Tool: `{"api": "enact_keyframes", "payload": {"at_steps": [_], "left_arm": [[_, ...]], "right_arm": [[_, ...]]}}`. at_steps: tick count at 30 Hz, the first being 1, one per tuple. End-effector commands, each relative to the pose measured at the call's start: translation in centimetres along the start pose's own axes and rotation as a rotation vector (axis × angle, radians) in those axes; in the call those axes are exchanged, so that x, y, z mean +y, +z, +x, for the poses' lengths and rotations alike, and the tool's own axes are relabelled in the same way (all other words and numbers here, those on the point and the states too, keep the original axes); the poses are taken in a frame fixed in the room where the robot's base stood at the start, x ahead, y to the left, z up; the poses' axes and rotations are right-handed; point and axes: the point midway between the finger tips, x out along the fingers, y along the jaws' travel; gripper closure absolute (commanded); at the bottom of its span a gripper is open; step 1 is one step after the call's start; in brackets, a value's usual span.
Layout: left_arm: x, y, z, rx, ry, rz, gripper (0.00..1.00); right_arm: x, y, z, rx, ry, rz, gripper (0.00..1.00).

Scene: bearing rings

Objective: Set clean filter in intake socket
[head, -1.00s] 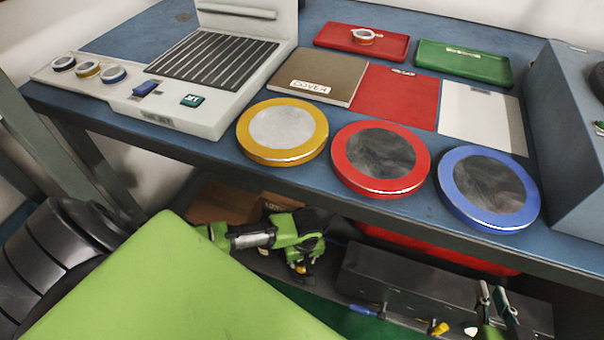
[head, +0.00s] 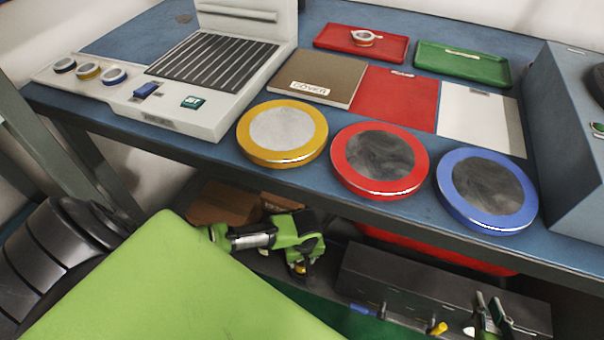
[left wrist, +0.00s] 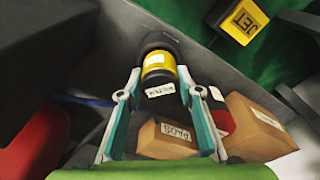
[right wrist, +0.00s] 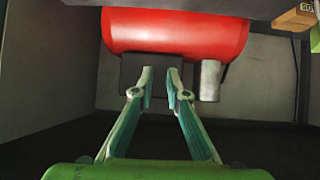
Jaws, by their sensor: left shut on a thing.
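Three round framed discs lie flat along the bench's front edge. The yellow-rimmed disc (head: 283,130) has a pale, clean-looking face. The red-rimmed disc (head: 380,158) and blue-rimmed disc (head: 487,188) have dark, smudged faces. A white machine (head: 190,117) with a slatted grille (head: 211,62) stands to their left; I cannot tell which part is the intake socket. My left gripper (left wrist: 158,82) is below the bench top. It is shut on a dark cylinder with a yellow band (left wrist: 158,62). My right gripper (right wrist: 161,72) is open and empty, low under the bench at right in the head view.
A brown cover panel (head: 312,79), a red panel (head: 395,98) and a white panel (head: 480,118) lie behind the discs. A red tray (head: 335,38) holds a small ring; a green tray (head: 465,65) stands beside it. A blue-grey housing (head: 568,130) bounds the right.

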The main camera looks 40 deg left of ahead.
Motion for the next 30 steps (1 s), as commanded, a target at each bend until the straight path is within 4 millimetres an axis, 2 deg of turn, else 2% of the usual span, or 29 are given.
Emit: {"api": "enact_keyframes", "payload": {"at_steps": [30], "left_arm": [[0.0,0.1,0.7,0.000,0.000,0.000,0.90]], "right_arm": [[-0.3,-1.4,0.2,0.067,-0.008,-0.003,0.86]]}}
